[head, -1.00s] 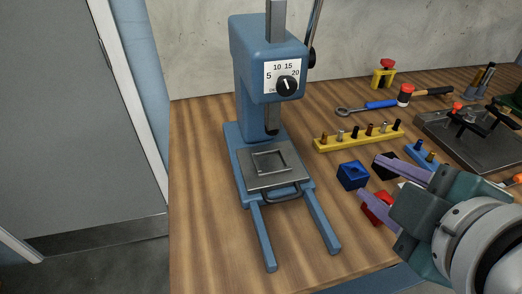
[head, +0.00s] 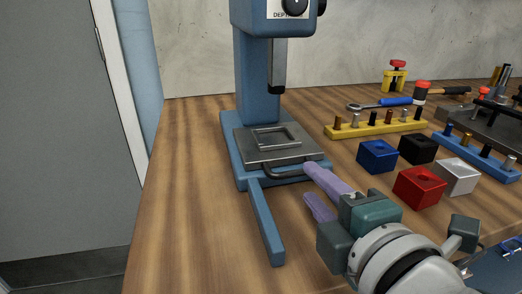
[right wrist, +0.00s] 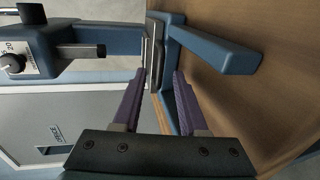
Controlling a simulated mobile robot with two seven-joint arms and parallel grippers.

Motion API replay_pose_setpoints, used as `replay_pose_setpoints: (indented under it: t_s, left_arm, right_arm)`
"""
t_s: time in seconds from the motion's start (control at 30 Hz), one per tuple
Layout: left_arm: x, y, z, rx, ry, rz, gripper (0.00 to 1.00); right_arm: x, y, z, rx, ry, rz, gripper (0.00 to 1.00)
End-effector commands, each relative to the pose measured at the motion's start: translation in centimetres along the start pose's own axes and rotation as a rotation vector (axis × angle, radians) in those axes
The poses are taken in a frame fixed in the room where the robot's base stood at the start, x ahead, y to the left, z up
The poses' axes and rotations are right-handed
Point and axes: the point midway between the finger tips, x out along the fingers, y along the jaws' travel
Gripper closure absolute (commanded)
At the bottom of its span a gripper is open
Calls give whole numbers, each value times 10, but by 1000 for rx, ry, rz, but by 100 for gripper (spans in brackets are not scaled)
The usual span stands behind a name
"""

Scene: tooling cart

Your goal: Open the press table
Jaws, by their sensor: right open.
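The blue press (head: 256,75) stands on the wooden bench, its ram (head: 279,70) raised above the table. The press table (head: 262,155) is a grey metal plate with a square frame on top, sitting over the press base. A dark bar handle (head: 284,173) runs along its front edge. My right gripper (head: 308,183) is open, its purple fingers at the right end of the handle; whether they touch it is unclear. In the right wrist view the open fingers (right wrist: 159,74) point at the plate's front edge. My left gripper is not in view.
One blue rail (head: 266,225) extends forward from the press; my right gripper hides the other. Blue (head: 378,155), black (head: 418,148), red (head: 419,187) and white (head: 458,176) blocks sit to the right. A yellow peg rack (head: 375,125) is behind them. The bench left of the press is clear.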

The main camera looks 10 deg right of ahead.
Motion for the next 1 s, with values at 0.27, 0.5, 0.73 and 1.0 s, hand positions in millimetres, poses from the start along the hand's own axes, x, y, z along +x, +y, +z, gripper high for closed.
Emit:
replay_pose_setpoints:
  t_s: [0.27, 0.5, 0.73, 1.0]
  left_arm:
    - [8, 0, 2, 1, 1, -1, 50]
    - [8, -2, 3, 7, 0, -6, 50]
    - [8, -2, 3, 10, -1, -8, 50]
    - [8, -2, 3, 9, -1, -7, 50]
  right_arm:
    - [39, -1, 0, 2, -1, 0, 58]
    - [45, -1, 0, 3, -1, -2, 58]
    - [45, -1, 0, 3, -1, -2, 68]
    - [45, -1, 0, 2, -1, -2, 98]
